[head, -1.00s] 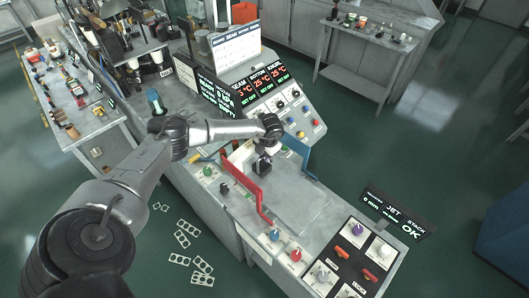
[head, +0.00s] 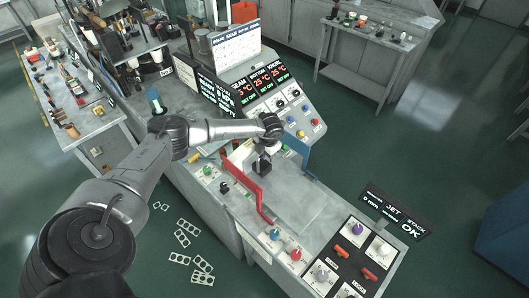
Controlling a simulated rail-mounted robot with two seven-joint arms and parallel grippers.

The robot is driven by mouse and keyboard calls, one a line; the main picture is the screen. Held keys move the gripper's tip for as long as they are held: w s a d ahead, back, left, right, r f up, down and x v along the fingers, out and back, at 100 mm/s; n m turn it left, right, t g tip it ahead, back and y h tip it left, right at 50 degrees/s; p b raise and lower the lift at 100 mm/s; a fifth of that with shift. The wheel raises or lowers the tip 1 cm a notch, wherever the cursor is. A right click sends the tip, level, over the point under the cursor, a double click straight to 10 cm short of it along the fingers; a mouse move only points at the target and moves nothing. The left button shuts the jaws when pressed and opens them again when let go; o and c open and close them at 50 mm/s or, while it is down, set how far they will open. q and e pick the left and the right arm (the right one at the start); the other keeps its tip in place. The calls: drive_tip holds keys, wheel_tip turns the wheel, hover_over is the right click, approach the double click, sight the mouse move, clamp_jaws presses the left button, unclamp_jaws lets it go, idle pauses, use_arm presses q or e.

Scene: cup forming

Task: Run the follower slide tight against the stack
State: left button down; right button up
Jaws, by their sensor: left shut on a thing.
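My left gripper (head: 262,167) reaches down into the channel on the machine bed, between a red guard rail (head: 258,192) and a blue guard rail (head: 297,152). It is shut on a small part there, which looks like the follower slide but is mostly hidden by the gripper and wrist. I cannot make out the stack or whether the slide touches it. A small dark display (head: 396,213) at the right of the bed reads "JET STACK OK". My right gripper is not in view.
A sloped console (head: 290,108) with buttons and red readouts stands behind the channel. A knob panel (head: 350,258) is at the front. The bare metal plate (head: 300,208) is clear. A tool bench (head: 75,95) stands at left. Several punched strips (head: 182,238) lie on the floor.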

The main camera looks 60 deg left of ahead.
use_arm(q)
drive_tip(key=shift+a+f+b, duration=0.1)
drive_tip(key=shift+a+b, duration=0.1)
drive_tip(key=shift+b, duration=0.25)
drive_tip(key=c, duration=1.1)
unclamp_jaws()
drive_tip(key=shift+w+d+r+b, duration=0.1)
drive_tip(key=shift+d+r+b, duration=0.35)
drive_tip(key=shift+r, duration=1.85)
drive_tip(key=shift+w+d+r+b, duration=0.1)
drive_tip(key=shift+d+r+b, duration=0.35)
drive_tip(key=shift+r, duration=1.8)
drive_tip(key=shift+w+d+r+b, duration=0.1)
drive_tip(key=shift+d+r+b, duration=0.35)
drive_tip(key=shift+r, duration=1.85)
